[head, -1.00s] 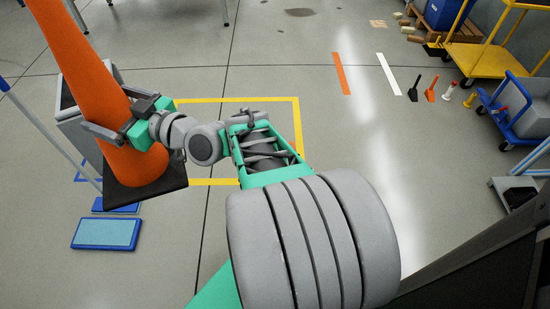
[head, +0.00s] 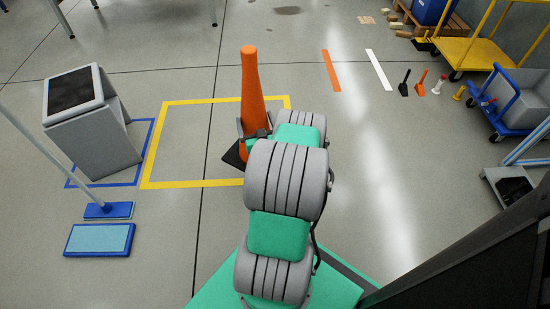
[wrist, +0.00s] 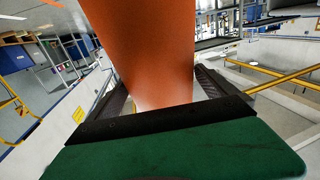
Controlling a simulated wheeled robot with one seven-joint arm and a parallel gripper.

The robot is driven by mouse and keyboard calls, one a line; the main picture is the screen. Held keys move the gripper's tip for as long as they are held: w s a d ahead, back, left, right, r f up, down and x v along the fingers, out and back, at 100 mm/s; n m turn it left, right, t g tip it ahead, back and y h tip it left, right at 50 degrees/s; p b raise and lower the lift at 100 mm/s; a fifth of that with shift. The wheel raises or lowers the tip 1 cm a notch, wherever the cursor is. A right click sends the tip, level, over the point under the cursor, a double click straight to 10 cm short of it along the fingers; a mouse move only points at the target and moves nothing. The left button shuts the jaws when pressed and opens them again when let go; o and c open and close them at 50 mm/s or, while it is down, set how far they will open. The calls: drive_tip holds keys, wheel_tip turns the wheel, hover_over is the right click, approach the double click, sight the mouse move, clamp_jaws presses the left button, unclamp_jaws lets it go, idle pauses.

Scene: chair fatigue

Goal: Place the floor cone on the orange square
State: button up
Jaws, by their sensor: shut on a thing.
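My gripper (head: 257,133) is shut on the cone's body, and the wrist view shows the orange cone (wrist: 150,50) between the dark fingers. The cone overlaps this outline's right part in the picture. I cannot tell how far the base is above the floor.
A grey bin (head: 95,130) stands in a blue outline left of the square. A pole on a blue foot (head: 108,210) and a blue mat (head: 99,239) lie nearer. An orange floor strip (head: 331,70), a white strip (head: 378,69) and carts (head: 487,55) are at the right.

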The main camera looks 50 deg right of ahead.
drive_tip(key=s+d+f+m+g+h, duration=0.1)
drive_tip(key=s+f+m+g+h, duration=0.1)
drive_tip(key=s+f, duration=0.45)
drive_tip(key=w+d+f+b, duration=0.2)
drive_tip(key=w+d, duration=0.1)
drive_tip(key=w+d+f+b, duration=0.1)
drive_tip(key=w+d+f, duration=0.2)
drive_tip(key=shift+w+d+f+b, duration=0.25)
drive_tip(key=shift+b, duration=0.15)
drive_tip(key=w+d+f+b, duration=0.1)
drive_tip(key=f, duration=0.1)
drive_tip(key=w+d+f+b, duration=0.1)
drive_tip(key=f, duration=0.1)
drive_tip(key=w+d+f+b, duration=0.1)
drive_tip(key=shift+w+d+f+b, duration=0.15)
drive_tip(key=shift+d+f+b, duration=0.2)
drive_tip(key=shift+d+f, duration=0.05)
wheel_tip(320, 180, down, 3)
drive_tip(key=shift+d+h+b, duration=0.1)
drive_tip(key=shift+h+b, duration=0.2)
drive_tip(key=shift+b, duration=0.45)
drive_tip(key=shift+r, duration=0.15)
drive_tip(key=o, duration=1.6)
drive_tip(key=shift+f, duration=0.3)
drive_tip(key=shift+o, duration=0.5)
